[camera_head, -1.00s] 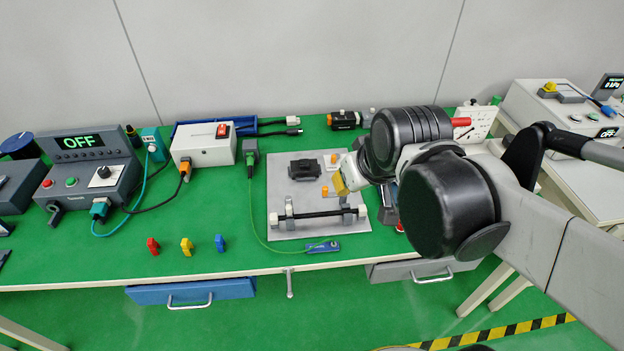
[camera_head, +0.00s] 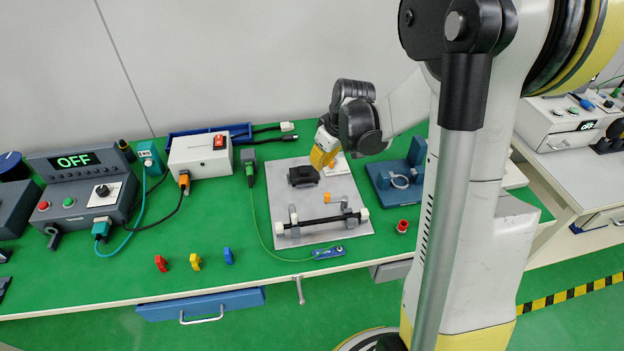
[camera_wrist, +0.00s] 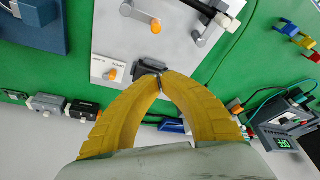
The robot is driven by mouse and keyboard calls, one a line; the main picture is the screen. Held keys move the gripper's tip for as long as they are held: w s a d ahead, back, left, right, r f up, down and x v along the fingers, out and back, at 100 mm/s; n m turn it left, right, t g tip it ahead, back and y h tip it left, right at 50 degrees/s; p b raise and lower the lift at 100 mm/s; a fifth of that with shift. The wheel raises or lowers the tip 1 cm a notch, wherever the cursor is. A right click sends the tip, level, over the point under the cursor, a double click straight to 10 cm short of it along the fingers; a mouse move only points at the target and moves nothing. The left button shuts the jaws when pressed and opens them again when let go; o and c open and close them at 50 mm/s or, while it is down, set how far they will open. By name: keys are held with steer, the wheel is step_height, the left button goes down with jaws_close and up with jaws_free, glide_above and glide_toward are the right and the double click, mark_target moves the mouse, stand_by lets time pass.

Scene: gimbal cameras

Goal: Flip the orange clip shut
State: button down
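A small orange piece (camera_head: 326,197) lies on the grey plate (camera_head: 360,238), between a black block (camera_head: 304,175) and a black bar (camera_head: 325,220). A second orange piece (camera_wrist: 111,74) sits on a white labelled part there; I cannot tell which is the clip. My gripper (camera_head: 319,166) points down beside the black block at the back of the plate. In the wrist view my gripper's yellow fingertips (camera_wrist: 162,74) meet, with nothing visible between them. The black block (camera_wrist: 150,67) is just beyond the tips; contact is unclear.
A blue fixture with a ring (camera_head: 400,178) stands right of the plate. A white box with a red switch (camera_head: 200,157) and cables are to the left. Red, yellow and blue pieces (camera_head: 195,262) lie near the front edge. The green table between is mostly clear.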

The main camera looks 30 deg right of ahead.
steer(key=shift+f, duration=0.1)
steer(key=b+x, duration=0.4)
steer(key=x, duration=0.6)
steer(key=shift+f, duration=0.15)
steer(key=s, duration=0.1)
steer(key=s+d+b, duration=0.1)
steer(key=s, duration=0.1)
steer(key=shift+s+r, duration=0.2)
steer(key=shift+r, duration=0.05)
steer(key=shift+s+d, duration=0.15)
steer(key=shift+s, duration=0.1)
